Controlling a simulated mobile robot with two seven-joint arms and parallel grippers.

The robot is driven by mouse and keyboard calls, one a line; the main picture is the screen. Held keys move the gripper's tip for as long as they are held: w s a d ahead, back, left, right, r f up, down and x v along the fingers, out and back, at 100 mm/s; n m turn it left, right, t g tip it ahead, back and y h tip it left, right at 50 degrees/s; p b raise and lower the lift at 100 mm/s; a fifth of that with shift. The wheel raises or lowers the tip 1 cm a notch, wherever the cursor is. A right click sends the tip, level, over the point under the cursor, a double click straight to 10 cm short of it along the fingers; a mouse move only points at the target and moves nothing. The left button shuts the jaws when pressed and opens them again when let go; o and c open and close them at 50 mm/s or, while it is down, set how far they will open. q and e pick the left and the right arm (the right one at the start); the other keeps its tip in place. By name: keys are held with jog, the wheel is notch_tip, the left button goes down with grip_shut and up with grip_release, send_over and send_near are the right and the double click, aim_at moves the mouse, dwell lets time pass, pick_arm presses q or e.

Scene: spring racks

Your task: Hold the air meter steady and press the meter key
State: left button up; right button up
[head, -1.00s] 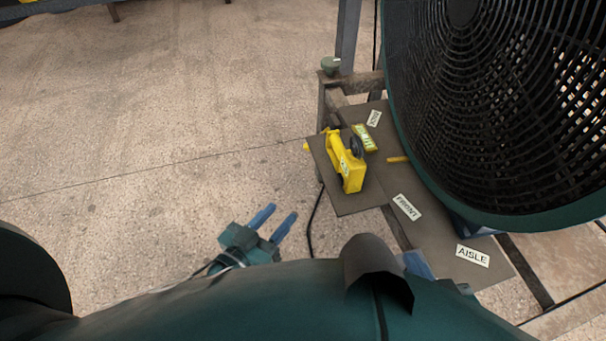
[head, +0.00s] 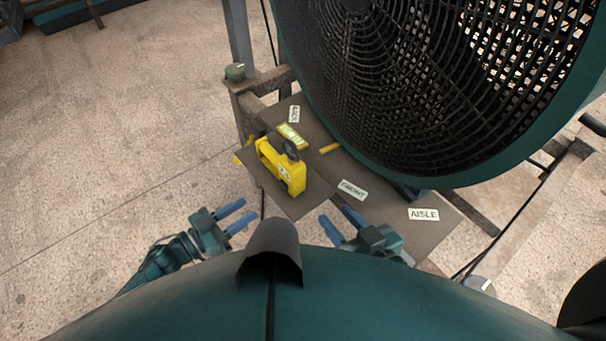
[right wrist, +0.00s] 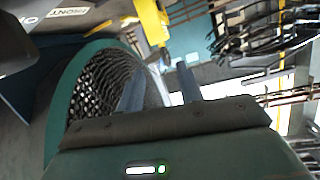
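The yellow air meter (head: 282,167) stands on a grey board (head: 318,207) beside the large fan. A dark round part shows at its top. The meter key cannot be made out clearly. My left gripper (head: 236,217) is open and empty, in front of the meter and to its left. My right gripper (head: 341,222) is open and empty, in front of the meter and to its right, near the board's front edge. Neither touches the meter. The right wrist view shows the open blue fingers (right wrist: 160,88) and part of the yellow meter (right wrist: 152,20) beyond them.
A large fan (head: 400,80) with a green rim fills the upper right, close behind the board. Labels BACK, FRONT (head: 352,189) and AISLE (head: 423,214) lie on the board. Floor on the left is clear.

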aim_at(283, 147)
jog(key=w+a+n+y, duration=0.1)
jog(key=w, duration=0.3)
jog(key=w+a+n+t+y, duration=0.1)
jog(key=w+a, duration=0.1)
jog(key=w, duration=0.2)
jog(key=w+a+f+n+y, duration=0.1)
jog(key=w, duration=0.3)
jog(key=shift+a, duration=0.25)
jog(key=x, duration=0.7)
jog(key=shift+w+a+r, duration=0.15)
jog(key=shift+w, duration=0.05)
grip_shut()
dwell(2.0)
pick_arm(q)
grip_shut()
dwell(1.6)
